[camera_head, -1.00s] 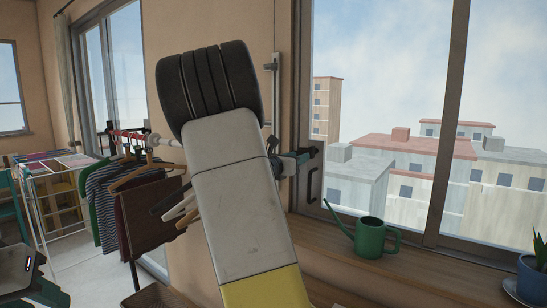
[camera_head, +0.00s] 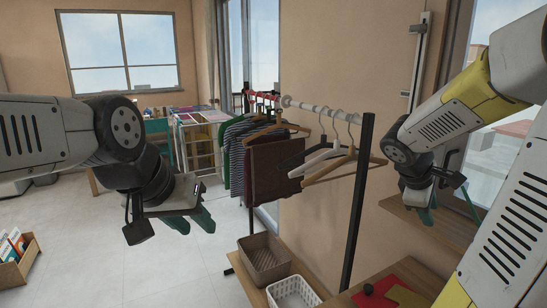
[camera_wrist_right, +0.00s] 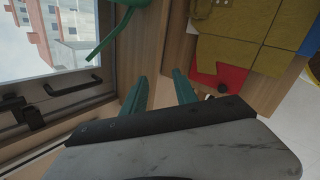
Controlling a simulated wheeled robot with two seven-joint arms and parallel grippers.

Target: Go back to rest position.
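My left gripper (camera_head: 192,222) hangs at the left of the head view over bare floor. Its two green fingers are spread apart with nothing visible between them. My right gripper (camera_head: 430,205) is at the right of the head view, near the window sill, partly hidden by its own wrist. In the right wrist view its green fingers (camera_wrist_right: 160,92) stand apart and empty, with wood and a red cloth beyond them.
A clothes rack (camera_head: 362,190) with hanging clothes and empty hangers (camera_head: 335,165) stands in the middle. A brown basket (camera_head: 265,258) and a white basket (camera_head: 294,293) sit below it. A wooden crate (camera_head: 14,270) is at the left. The tiled floor (camera_head: 100,262) between is clear.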

